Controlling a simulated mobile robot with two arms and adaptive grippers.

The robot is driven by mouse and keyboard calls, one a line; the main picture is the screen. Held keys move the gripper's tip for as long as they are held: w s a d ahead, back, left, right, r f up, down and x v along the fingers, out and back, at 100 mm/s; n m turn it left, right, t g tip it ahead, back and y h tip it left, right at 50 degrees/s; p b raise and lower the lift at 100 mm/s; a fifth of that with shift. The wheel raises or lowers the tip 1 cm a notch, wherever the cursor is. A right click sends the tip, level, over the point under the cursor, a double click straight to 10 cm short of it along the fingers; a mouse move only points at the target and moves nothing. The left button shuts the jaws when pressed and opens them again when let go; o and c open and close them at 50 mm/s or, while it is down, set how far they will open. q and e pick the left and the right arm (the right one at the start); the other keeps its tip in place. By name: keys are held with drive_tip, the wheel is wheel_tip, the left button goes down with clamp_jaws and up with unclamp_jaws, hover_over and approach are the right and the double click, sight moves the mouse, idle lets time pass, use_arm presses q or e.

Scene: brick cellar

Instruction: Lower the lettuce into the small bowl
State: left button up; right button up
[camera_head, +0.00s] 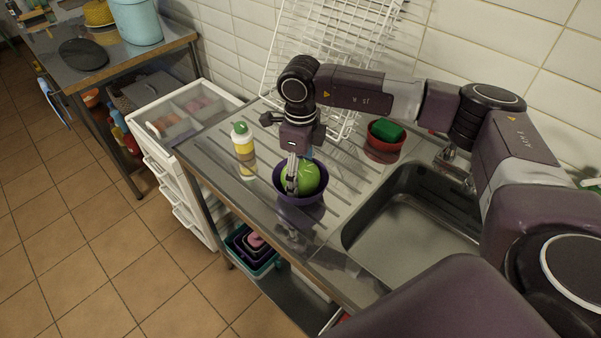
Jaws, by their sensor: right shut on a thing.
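A round, bright green lettuce (309,178) sits low inside a small purple bowl (301,199). The bowl stands on the ribbed steel drainboard near its front edge. My right gripper (292,180) points down into the bowl from above, its fingers shut on the lettuce at its left side. The fingers hide part of the lettuce. Whether the lettuce touches the bowl's bottom cannot be seen. My left gripper is not in view.
A yellow bottle with a green cap (242,138) stands left of the bowl. A red bowl (383,149) holding a green block (387,130) stands behind right. The sink basin (408,240) opens at the right. A white wire rack (322,45) leans on the tiled wall.

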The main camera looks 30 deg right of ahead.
drive_tip(key=o, duration=1.5)
drive_tip(key=shift+o, duration=0.2)
drive_tip(key=shift+r, duration=0.1)
